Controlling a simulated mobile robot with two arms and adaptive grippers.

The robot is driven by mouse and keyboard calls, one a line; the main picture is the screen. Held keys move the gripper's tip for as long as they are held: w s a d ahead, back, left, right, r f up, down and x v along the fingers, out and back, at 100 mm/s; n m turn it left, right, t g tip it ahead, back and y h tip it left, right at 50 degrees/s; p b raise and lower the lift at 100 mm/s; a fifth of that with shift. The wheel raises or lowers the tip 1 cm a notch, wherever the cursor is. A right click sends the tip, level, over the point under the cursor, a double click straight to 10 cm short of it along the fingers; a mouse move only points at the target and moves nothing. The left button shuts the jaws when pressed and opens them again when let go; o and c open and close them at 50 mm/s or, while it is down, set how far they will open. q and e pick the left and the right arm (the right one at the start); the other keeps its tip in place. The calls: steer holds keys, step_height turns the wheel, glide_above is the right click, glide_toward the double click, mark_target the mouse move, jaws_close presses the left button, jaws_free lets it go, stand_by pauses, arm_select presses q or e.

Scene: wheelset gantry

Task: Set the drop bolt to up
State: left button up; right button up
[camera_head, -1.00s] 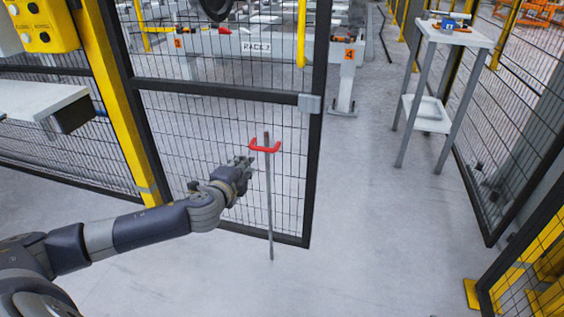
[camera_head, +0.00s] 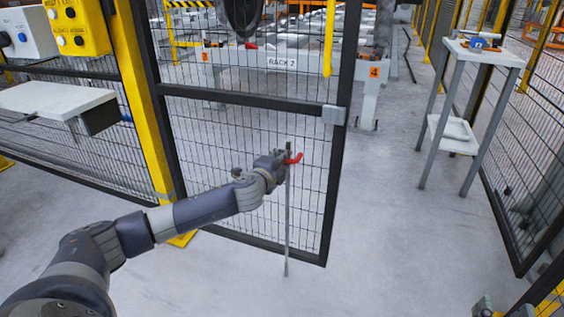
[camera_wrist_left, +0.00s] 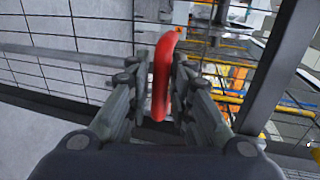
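The drop bolt (camera_head: 288,222) is a thin grey upright rod at the free edge of the mesh gate, with a red handle (camera_head: 295,159) near its top. The rod's lower end appears to be at the floor. My left gripper (camera_head: 280,161) is at the handle in the head view. In the left wrist view the red handle (camera_wrist_left: 162,78) lies between the two fingers, with little room on either side; firm contact does not show. Two grey tips of my right gripper (camera_head: 505,309) show apart at the bottom right edge, empty.
The black-framed mesh gate (camera_head: 335,190) stands just behind the bolt. A yellow post (camera_head: 143,115) and a grey shelf (camera_head: 50,98) are at the left. A grey table (camera_head: 485,52) stands at the right. The floor (camera_head: 400,235) right of the gate is clear.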

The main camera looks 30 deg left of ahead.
arm_select(q)
steer(key=shift+w, duration=0.2)
arm_select(e)
steer(key=shift+r, duration=0.25)
arm_select(q)
jaws_close()
